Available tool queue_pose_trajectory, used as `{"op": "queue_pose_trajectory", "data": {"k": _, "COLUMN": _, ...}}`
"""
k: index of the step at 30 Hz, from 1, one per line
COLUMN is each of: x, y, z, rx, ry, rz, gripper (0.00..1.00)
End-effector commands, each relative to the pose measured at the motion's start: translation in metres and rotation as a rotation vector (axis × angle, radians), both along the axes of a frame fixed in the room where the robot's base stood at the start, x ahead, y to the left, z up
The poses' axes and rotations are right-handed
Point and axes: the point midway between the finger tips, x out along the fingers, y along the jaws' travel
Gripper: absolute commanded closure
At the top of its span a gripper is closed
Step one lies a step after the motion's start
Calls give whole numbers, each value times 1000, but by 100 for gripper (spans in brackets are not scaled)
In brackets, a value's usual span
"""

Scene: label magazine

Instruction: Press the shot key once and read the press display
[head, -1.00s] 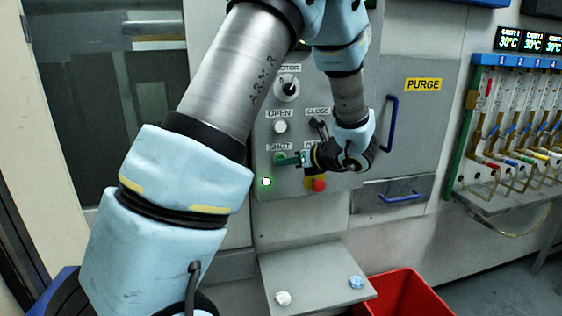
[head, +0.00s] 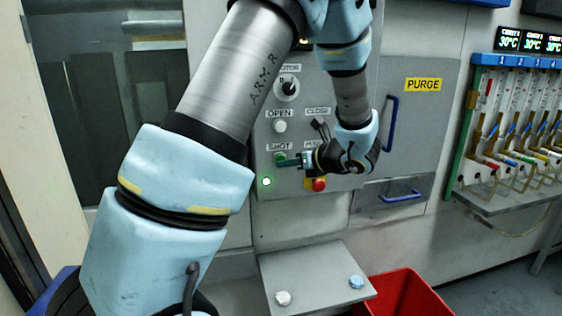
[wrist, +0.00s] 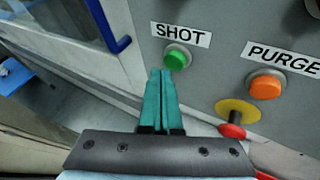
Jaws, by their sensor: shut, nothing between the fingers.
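The green shot key (wrist: 177,57) sits under a SHOT label on the grey panel. It shows in the wrist view just beyond my fingertips; in the head view the fingers partly cover it. My gripper (wrist: 161,72) has its two teal fingers shut together with nothing between them. In the head view my gripper (head: 284,161) points left at the key, tips close to it. I cannot tell whether they touch it. No display that is clearly the press display can be read in either view.
An orange PURGE button (wrist: 265,86) and a red emergency knob (wrist: 231,131) on yellow sit right of my fingers. A white OPEN button (head: 280,126) is above SHOT. A lit green lamp (head: 267,182) is below. A red bin (head: 412,296) stands at the lower right.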

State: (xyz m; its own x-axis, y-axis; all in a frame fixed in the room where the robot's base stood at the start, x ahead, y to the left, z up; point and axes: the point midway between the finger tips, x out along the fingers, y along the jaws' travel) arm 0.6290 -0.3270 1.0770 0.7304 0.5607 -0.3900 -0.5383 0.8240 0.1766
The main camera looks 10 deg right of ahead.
Motion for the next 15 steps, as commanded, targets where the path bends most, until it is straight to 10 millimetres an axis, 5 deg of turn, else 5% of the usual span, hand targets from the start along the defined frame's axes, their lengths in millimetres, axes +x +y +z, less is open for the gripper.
{"op": "queue_pose_trajectory", "data": {"k": 15, "x": -8, "y": -1, "z": 0, "rx": 0, "ry": 1, "rz": -1, "gripper": 100}}
